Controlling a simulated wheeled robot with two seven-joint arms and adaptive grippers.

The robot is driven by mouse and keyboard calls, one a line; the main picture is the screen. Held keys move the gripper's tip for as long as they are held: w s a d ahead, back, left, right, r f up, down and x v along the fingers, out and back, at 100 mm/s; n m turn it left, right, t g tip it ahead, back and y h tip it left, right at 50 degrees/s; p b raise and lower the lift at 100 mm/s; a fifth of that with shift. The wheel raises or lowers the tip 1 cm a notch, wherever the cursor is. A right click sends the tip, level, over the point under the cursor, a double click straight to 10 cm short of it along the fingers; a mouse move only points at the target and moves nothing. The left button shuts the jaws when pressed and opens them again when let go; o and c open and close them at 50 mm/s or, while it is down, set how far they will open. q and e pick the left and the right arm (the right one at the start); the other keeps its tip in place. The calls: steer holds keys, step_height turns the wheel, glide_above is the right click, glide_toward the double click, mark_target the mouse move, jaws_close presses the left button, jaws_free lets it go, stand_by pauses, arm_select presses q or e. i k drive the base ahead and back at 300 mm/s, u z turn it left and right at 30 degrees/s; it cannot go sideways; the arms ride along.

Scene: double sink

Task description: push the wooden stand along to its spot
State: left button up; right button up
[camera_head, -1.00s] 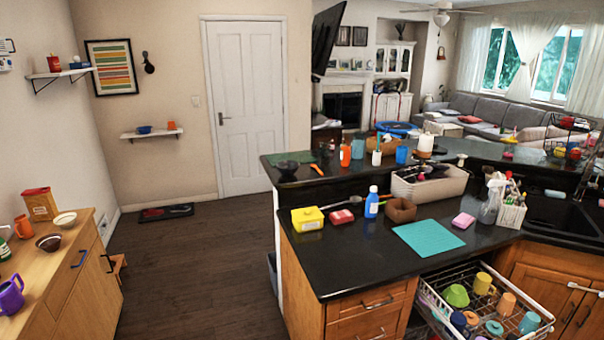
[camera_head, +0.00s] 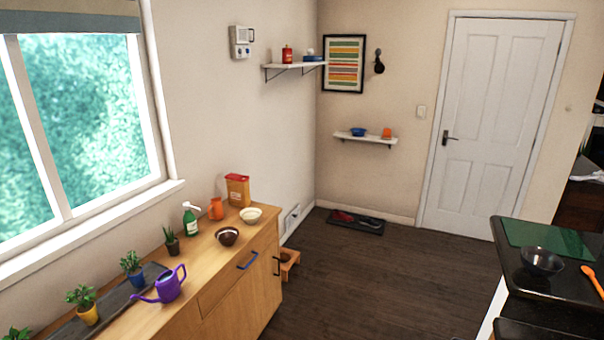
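A small wooden stand (camera_head: 289,262) is on the dark floor, close against the far end of the wooden cabinet. The cabinet partly hides its left side. A dark round opening or bowl shows in its top, too small to tell which. Neither of my grippers shows in the head view, and nothing of mine touches the stand.
The wooden cabinet (camera_head: 240,290) runs along the left wall under the window. A dark mat (camera_head: 356,222) with shoes lies by the far wall. The white door (camera_head: 490,125) is shut. A black counter (camera_head: 545,270) stands at right. The floor (camera_head: 380,280) between is clear.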

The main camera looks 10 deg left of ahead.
mark_target(292, 255)
steer(key=u, duration=0.3)
steer(key=i, duration=2.45)
steer(key=u, duration=0.1)
steer(key=k, duration=0.5)
steer(key=z, duration=0.85)
steer(key=i, duration=3.9)
steer(key=u, duration=2.3)
